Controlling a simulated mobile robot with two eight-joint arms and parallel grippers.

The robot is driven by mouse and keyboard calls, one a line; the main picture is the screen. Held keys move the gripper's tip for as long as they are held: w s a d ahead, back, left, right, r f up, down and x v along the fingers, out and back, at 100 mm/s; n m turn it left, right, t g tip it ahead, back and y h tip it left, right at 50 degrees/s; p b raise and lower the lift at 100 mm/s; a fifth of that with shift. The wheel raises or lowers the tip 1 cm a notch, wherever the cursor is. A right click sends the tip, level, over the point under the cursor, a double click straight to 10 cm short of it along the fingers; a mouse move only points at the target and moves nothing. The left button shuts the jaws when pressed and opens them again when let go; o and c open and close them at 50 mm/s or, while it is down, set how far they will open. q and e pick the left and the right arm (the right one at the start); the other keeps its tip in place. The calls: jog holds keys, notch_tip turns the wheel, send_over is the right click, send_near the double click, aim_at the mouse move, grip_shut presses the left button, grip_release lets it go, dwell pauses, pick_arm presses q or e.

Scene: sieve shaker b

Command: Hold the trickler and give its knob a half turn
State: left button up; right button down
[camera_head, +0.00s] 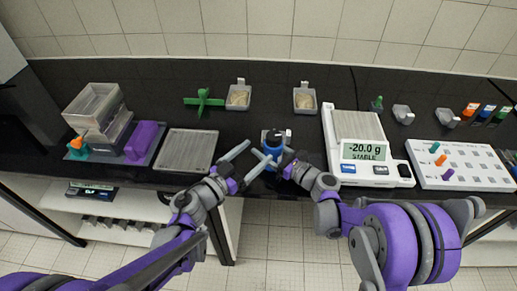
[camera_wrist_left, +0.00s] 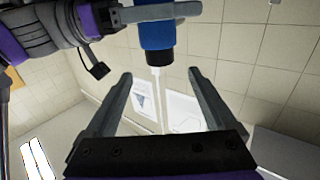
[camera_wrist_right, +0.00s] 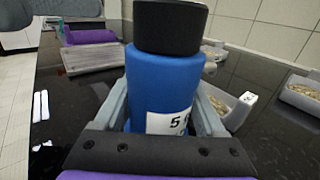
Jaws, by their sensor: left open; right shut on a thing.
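The trickler (camera_head: 272,151) is a blue cylinder with a black knob, near the front edge of the black bench. My right gripper (camera_head: 279,163) is shut around its blue body (camera_wrist_right: 155,85), which carries a white label. The black knob (camera_wrist_right: 170,25) is at the top in the right wrist view. My left gripper (camera_head: 247,160) is open and empty, just left of the trickler. In the left wrist view, the blue body (camera_wrist_left: 157,32) and its black end (camera_wrist_left: 158,58) appear beyond the open fingers, not gripped. Whether the trickler touches the bench is unclear.
A balance (camera_head: 367,170) reading -20.0 g stands right of the trickler, with a white peg block (camera_head: 470,172) beyond it. A grey tray (camera_head: 186,151) and stacked clear boxes (camera_head: 97,108) stand left. Scoops (camera_head: 238,97) of grain and a green cross-shaped thing (camera_head: 203,102) lie behind.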

dwell(0.4)
grip_release()
